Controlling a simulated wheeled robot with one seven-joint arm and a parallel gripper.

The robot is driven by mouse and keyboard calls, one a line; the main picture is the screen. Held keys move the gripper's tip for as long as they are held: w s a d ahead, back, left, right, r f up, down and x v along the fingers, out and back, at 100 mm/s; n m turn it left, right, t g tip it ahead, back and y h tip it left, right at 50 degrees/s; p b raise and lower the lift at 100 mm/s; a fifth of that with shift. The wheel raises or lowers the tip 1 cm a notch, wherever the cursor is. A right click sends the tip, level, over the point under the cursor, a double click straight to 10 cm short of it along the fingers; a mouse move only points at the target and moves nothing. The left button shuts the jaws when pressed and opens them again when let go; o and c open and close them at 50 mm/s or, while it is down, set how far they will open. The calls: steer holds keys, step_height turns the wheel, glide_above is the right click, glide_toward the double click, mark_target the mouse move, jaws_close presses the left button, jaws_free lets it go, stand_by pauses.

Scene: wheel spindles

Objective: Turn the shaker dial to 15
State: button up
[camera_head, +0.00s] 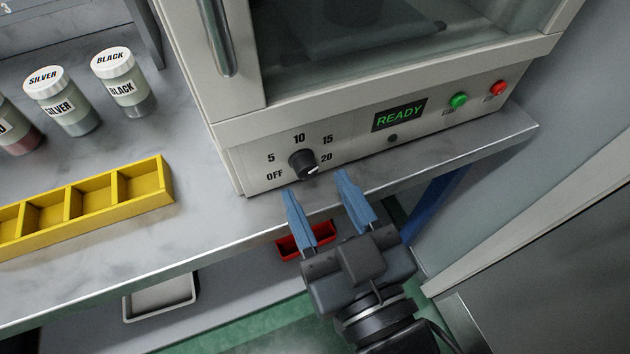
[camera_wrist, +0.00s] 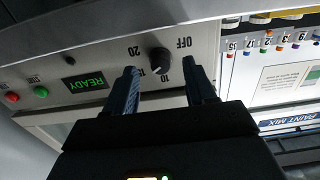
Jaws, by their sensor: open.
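The black round shaker dial (camera_head: 303,164) is on the front panel of the grey machine, ringed by the marks OFF, 5, 10, 15 and 20. A pale pointer mark shows on the dial, but I cannot tell for sure which number it points to. The dial also shows in the wrist view (camera_wrist: 159,60), with the panel upside down. My gripper (camera_head: 315,182) is open, with its two blue fingers just in front of the panel. In the wrist view the fingers (camera_wrist: 162,72) appear on either side of the dial, not visibly touching it.
The panel has a READY display (camera_head: 400,114), a green button (camera_head: 459,101) and a red button (camera_head: 498,88). A yellow divided tray (camera_head: 120,205) and labelled jars (camera_head: 125,82) stand on the bench to the left. A red bin (camera_head: 305,241) is below the bench edge.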

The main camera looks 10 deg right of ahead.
steer(key=shift+v, duration=2.75)
